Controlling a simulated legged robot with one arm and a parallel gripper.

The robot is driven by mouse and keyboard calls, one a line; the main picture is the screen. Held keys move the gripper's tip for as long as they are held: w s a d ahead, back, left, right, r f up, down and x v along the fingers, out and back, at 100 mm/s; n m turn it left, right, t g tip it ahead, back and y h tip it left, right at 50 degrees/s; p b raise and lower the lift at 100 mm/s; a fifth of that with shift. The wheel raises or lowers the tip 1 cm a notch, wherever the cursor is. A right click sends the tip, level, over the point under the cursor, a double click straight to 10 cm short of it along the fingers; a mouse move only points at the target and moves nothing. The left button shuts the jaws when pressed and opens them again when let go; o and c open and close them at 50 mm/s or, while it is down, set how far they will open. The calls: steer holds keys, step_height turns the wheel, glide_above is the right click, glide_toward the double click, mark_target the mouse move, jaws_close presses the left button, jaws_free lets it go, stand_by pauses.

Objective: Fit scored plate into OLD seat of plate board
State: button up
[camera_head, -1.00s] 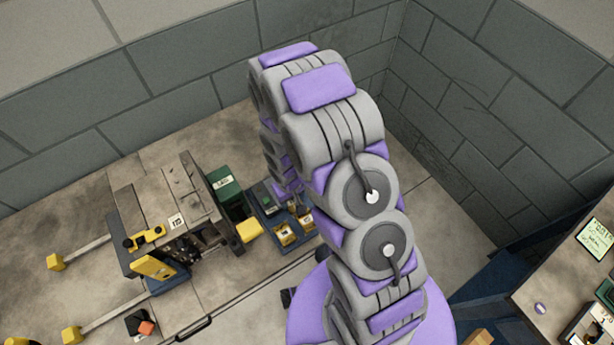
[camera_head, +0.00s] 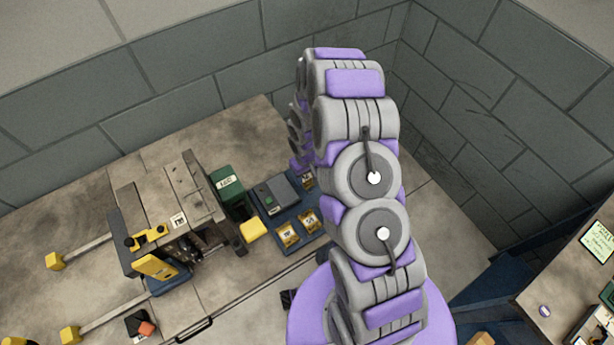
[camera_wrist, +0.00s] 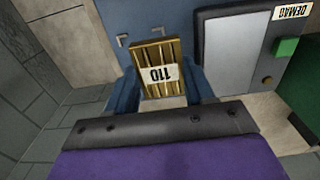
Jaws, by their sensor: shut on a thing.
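A brass plate with dark score lines and a white label (camera_wrist: 158,60) is between the two dark blue fingers of my gripper (camera_wrist: 163,88) in the wrist view. I cannot tell whether the plate touches the board. In the head view the board (camera_head: 268,222) carries two labelled brass plates, a left one (camera_head: 288,234) and a right one (camera_head: 310,221). My gripper there is mostly hidden by my arm, at the board's back right.
A grey box labelled DEMAG (camera_wrist: 238,55) stands right beside the held plate; it also shows in the head view (camera_head: 277,193). A green box (camera_head: 227,187) and a clamp-like fixture (camera_head: 175,230) with yellow knobs stand further left. Walls (camera_head: 340,40) close off the back.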

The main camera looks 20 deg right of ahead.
mark_target(310, 175)
steer(key=shift+w+d+f, duration=0.1)
steer(key=shift+w+d, duration=0.3)
steer(key=shift+d, duration=0.25)
steer(key=shift+w+d+f, duration=0.1)
steer(key=shift+w+d, duration=0.25)
steer(key=shift+d, duration=0.25)
steer(key=shift+d+f, duration=0.1)
steer(key=shift+f, duration=0.15)
steer(key=f, duration=0.1)
steer(key=a+f+b, duration=0.1)
steer(key=shift+a+f, duration=0.1)
steer(key=shift+f, duration=0.3)
steer(key=shift+a, duration=0.1)
steer(key=o, duration=1.1)
steer(key=shift+c, duration=0.2)
steer(key=o, duration=0.4)
steer(key=shift+d, duration=0.35)
steer(key=shift+c, duration=0.2)
steer(key=shift+a+r, duration=0.1)
steer(key=shift+a, duration=0.05)
